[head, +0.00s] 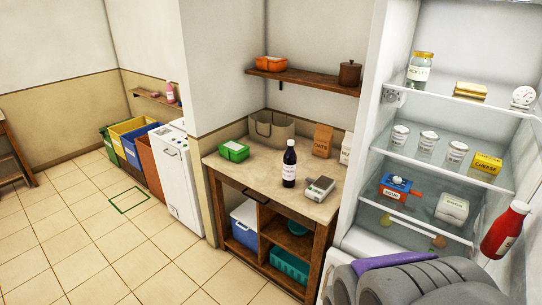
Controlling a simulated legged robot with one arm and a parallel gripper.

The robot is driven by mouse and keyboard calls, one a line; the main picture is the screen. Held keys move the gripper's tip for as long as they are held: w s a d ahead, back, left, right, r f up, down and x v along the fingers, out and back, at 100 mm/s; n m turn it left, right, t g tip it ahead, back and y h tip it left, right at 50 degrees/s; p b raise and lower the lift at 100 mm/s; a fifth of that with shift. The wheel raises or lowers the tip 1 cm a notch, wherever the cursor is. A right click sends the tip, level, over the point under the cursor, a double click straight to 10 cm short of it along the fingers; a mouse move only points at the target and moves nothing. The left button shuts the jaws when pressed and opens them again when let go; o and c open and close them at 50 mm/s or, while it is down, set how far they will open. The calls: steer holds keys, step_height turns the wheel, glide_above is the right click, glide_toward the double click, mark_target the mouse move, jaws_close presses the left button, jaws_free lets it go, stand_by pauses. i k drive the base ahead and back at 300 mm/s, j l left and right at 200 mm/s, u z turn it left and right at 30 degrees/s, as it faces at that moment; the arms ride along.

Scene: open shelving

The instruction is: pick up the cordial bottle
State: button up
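A green box (234,151), a woven basket (271,131) and an oats bag (322,140) stand on the counter around the bottle. A wooden shelf (305,80) hangs above. The open fridge (375,150) is to the right. The tiled floor at left is mostly clear.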

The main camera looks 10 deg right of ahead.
mark_target(290, 158)
steer(key=i+j, duration=0.4)
steer(key=i, duration=0.15)
steer(key=i+j, duration=0.4)
steer(key=i, duration=0.15)
steer(key=i+j, duration=0.45)
steer(key=i+j+z, duration=0.3)
steer(key=i+j, duration=0.3)
steer(key=i+j+z, duration=0.35)
steer(key=i+j, duration=0.2)
steer(key=j, duration=0.15)
steer(key=z, duration=1.45)
